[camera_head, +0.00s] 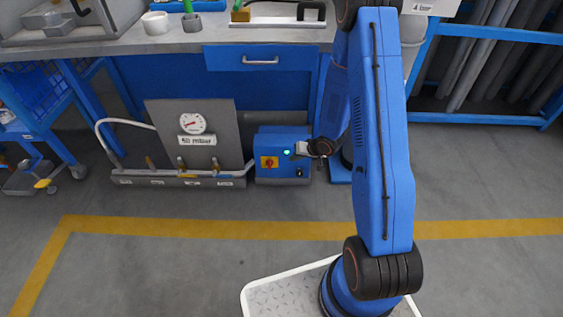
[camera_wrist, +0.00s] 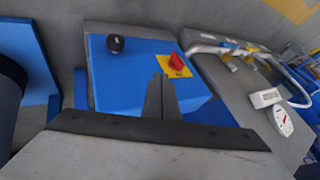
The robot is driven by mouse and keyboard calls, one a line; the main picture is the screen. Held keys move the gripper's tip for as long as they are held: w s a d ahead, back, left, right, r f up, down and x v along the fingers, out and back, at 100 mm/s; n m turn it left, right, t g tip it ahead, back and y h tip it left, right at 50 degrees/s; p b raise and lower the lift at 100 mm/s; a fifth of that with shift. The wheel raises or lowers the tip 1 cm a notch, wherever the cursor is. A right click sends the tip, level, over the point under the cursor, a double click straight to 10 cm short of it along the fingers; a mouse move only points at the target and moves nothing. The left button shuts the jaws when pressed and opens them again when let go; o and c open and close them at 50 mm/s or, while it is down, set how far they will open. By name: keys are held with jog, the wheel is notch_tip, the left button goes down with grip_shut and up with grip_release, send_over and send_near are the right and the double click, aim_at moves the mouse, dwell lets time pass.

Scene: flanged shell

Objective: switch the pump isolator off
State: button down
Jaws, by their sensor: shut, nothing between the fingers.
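The pump isolator is a red rotary handle (camera_head: 269,162) on a yellow plate, on the front of a blue pump box (camera_head: 265,178) on the floor. The handle also shows in the wrist view (camera_wrist: 176,61), just beyond and right of my fingertips. I cannot tell for sure which way it is turned. A green lamp (camera_head: 287,153) is lit on the box. A black knob (camera_wrist: 115,44) sits on the same face. My gripper (camera_head: 298,151) is shut and empty in front of the box; its fingers (camera_wrist: 160,88) look close to the handle, contact unclear.
Left of the box stands a grey panel with a gauge (camera_head: 192,123) and a "50 mbar" label, above a rail of valves with a pale hose (camera_head: 100,136). A workbench (camera_head: 150,43) with a blue drawer is behind. The floor in front is clear, crossed by a yellow line.

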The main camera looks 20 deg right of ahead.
aim_at(269, 164)
jog(key=w+a+f, duration=0.6)
jog(key=a+f, duration=0.1)
jog(key=shift+f, duration=0.4)
jog(key=shift+w, duration=0.1)
